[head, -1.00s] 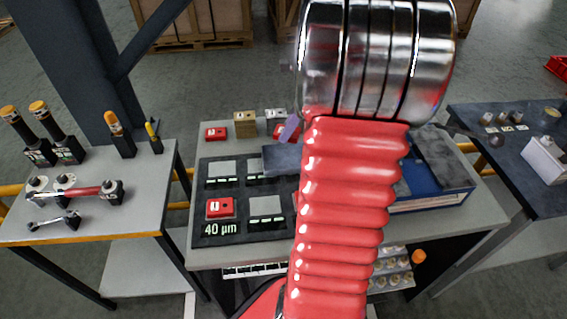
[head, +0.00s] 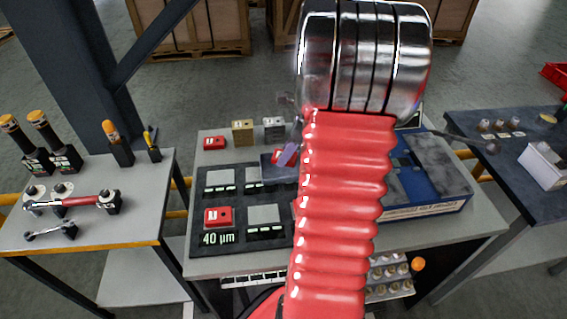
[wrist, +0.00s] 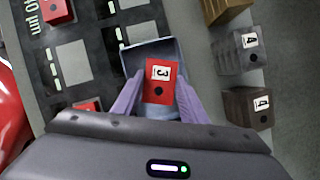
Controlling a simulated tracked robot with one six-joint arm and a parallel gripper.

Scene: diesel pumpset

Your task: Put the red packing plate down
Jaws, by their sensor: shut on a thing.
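My gripper (wrist: 155,98) is shut on a red packing plate (wrist: 160,82) with a white label reading 3, held between its two purple fingers. A shallow blue-grey tray (wrist: 131,60) lies behind the plate in the wrist view. I cannot tell whether the plate touches it. In the head view one purple finger of my gripper (head: 289,152) and a bit of red show just above the tray (head: 275,172). My red ribbed arm hides the rest.
A dark mat (head: 205,181) marked 40 µm carries grey pads and a red plate (head: 218,217). Another red plate (head: 214,142), a brass block (head: 243,126) and a grey block (head: 274,124) stand behind it. A blue case (head: 425,200) is at right.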

